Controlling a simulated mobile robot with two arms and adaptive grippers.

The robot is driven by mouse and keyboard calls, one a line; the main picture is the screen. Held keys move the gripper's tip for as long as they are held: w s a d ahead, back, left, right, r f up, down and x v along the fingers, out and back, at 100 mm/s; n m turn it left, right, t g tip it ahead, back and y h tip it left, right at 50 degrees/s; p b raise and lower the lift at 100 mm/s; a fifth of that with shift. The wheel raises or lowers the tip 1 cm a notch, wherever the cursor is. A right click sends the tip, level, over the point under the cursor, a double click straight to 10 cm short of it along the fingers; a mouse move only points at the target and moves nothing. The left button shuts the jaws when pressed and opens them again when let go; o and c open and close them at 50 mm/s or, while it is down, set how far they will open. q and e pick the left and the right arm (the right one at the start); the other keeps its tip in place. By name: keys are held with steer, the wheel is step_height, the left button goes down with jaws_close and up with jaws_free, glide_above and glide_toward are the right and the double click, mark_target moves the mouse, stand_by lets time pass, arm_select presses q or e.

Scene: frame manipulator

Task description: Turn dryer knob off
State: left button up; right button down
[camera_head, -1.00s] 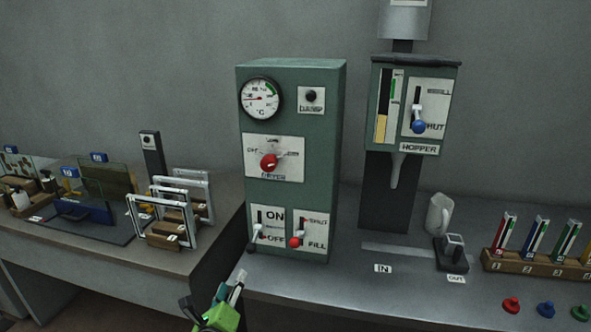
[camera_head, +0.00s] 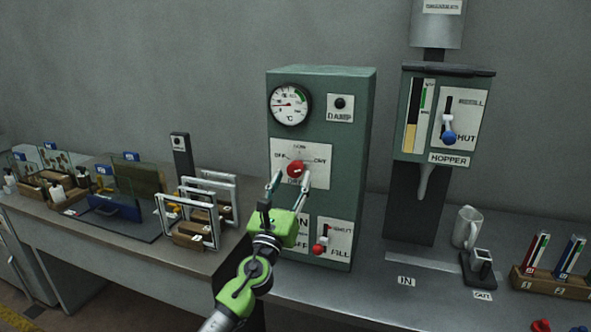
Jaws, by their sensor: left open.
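The dryer knob (camera_head: 296,170) is a red knob on a white plate (camera_head: 318,158) marked OFF, LOW and HOT, on the front of the green dryer cabinet (camera_head: 350,130). My left gripper (camera_head: 288,179) is raised in front of it, green with its two grey fingers apart. One finger is left of the knob and the other is right of it. I cannot tell whether either finger touches the knob. The gripper hides part of the plate's label and part of the ON/OFF switch below. My right gripper is not in view.
Below the knob is a red-tipped lever (camera_head: 319,248) close to my gripper. A hopper (camera_head: 437,120) with a blue lever stands to the right. Metal frames (camera_head: 190,220) stand left of the cabinet.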

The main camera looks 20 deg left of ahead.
mark_target(294, 174)
arm_select(q)
steer(key=shift+x, duration=2)
steer(key=shift+c, duration=0.5)
steer(key=c, duration=1)
